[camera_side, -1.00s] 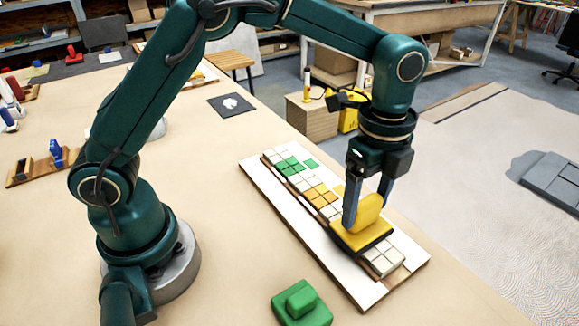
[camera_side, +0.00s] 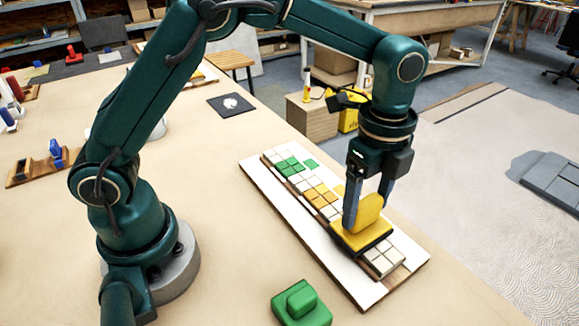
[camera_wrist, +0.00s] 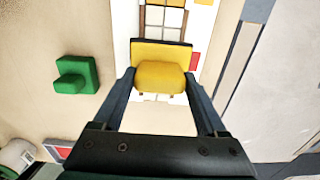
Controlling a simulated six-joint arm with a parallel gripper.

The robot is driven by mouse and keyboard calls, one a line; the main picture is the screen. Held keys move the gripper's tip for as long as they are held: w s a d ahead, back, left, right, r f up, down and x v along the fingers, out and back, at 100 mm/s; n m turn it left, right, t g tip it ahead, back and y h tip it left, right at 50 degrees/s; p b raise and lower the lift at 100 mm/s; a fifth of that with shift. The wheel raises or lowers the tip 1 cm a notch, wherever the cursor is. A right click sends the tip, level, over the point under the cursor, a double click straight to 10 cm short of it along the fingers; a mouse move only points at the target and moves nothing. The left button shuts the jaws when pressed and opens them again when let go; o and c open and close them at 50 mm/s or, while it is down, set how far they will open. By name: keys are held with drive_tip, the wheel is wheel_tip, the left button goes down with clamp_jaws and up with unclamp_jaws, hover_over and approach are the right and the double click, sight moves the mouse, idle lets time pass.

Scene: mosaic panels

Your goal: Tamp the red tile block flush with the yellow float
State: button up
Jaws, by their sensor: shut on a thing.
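My gripper (camera_side: 370,200) is shut on the upright handle of the yellow float (camera_side: 362,236), with one finger on each side. The float has a dark base and lies over the tile row on the white panel, near its front end. In the wrist view the yellow float (camera_wrist: 160,74) sits between my fingers (camera_wrist: 160,88). A small red patch (camera_wrist: 194,60) shows beside the float's right edge; I cannot tell whether it belongs to the red tile block. No red tile shows on this panel in the side view, where the float hides part of the row.
The long white panel (camera_side: 290,215) carries green (camera_side: 288,166), orange (camera_side: 320,195) and cream (camera_side: 383,262) tile blocks. A green float (camera_side: 301,303) stands on the table near the panel's front end. The table left of the panel is mostly clear.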

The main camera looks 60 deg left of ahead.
drive_tip(key=shift+r, duration=3.45)
